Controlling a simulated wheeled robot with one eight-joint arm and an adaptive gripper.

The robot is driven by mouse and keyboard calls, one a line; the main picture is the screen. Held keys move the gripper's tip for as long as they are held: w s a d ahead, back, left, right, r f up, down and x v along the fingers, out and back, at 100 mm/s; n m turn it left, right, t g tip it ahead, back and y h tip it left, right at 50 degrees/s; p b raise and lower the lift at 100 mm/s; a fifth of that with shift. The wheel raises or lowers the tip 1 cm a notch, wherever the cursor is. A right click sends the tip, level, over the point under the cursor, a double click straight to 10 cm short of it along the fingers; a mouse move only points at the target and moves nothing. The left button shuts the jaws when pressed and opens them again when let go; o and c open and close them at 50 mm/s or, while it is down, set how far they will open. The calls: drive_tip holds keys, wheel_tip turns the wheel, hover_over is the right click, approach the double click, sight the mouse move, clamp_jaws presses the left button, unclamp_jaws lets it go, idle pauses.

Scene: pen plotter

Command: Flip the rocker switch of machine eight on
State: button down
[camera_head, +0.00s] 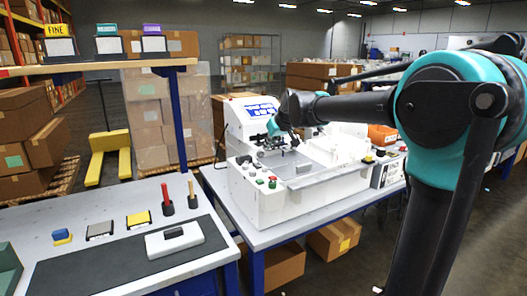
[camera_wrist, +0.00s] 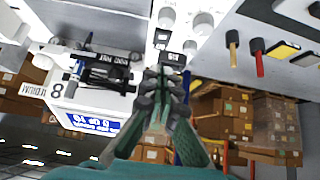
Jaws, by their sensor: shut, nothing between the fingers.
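The white plotter machine (camera_head: 262,204) stands on the middle table, with a blue screen (camera_head: 262,110) and a control panel (camera_head: 245,170) at its front left. In the wrist view, the machine (camera_wrist: 112,100) appears upside down and bears the number 8. Pale round knobs (camera_wrist: 203,22) and small labels show beyond the fingertips. My gripper (camera_head: 284,142) is over the machine, in front of the screen. In the wrist view my gripper (camera_wrist: 168,72) is shut and empty, its tips near the panel's edge. I cannot make out the rocker switch; the fingers may hide it.
A workbench (camera_head: 98,196) at the left holds a dark mat, a white block (camera_head: 174,243) and coloured items. A shelf (camera_head: 100,68) with label holders stands above it. An orange bin (camera_head: 382,135) is right of the machine. Boxes (camera_head: 334,236) lie under the table.

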drive_tip(key=shift+s+f+v, duration=0.15)
drive_tip(key=shift+v, duration=0.8)
drive_tip(key=shift+s+f+v, duration=0.1)
drive_tip(key=shift+f+v, duration=0.05)
drive_tip(key=shift+v, duration=0.8)
drive_tip(key=shift+d, duration=0.2)
drive_tip(key=s+d+f+m+g+h, duration=0.1)
drive_tip(key=s+d+f+m+h, duration=0.1)
drive_tip(key=s+d+f, duration=0.9)
drive_tip(key=s+d+f+m+g+h, duration=0.1)
drive_tip(key=s+d+f+m, duration=0.3)
drive_tip(key=s+d+f, duration=0.8)
drive_tip(key=s+f+h, duration=0.1)
drive_tip(key=s+f, duration=0.6)
drive_tip(key=shift+s+d+m+g+h, duration=0.25)
drive_tip(key=shift+m+g+h, duration=0.05)
drive_tip(key=shift+m, duration=0.1)
drive_tip(key=shift+f, duration=0.15)
